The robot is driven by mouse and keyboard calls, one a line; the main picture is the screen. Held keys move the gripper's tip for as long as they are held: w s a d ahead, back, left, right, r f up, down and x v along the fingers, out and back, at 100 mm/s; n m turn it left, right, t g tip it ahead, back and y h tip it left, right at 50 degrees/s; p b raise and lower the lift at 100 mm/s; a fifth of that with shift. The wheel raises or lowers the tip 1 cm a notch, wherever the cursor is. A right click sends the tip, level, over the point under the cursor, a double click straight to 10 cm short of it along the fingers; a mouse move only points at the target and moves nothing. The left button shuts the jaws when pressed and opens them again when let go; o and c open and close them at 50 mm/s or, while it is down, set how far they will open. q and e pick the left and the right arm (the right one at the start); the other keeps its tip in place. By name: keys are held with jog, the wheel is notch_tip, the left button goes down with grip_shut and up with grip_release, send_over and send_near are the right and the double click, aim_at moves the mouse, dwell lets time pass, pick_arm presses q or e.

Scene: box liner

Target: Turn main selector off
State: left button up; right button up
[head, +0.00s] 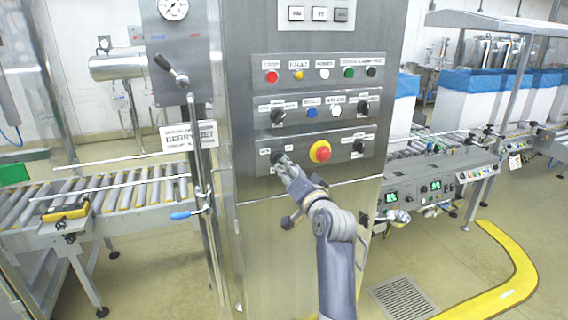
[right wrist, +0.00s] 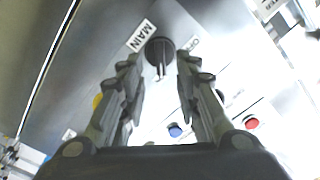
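The main selector is a round black knob (right wrist: 160,52) with a lighter bar across its face, beside a white label reading MAIN (right wrist: 141,35) on the metal panel. My right gripper (right wrist: 155,72) has its two fingers spread, one on each side of the knob, with gaps visible between them and it. In the head view my right gripper (head: 284,166) reaches the lower left of the panel's bottom row and largely hides the selector. My left gripper is not in view.
A red emergency button on yellow (head: 320,151) and another black selector (head: 359,146) are to the right in the same row. Rows of buttons and selectors (head: 312,110) lie above. A pipe with a blue-handled lever (head: 188,214) stands left of the cabinet.

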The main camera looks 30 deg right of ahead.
jog(key=shift+x, duration=2.2)
jog(key=shift+c, duration=0.6)
grip_shut()
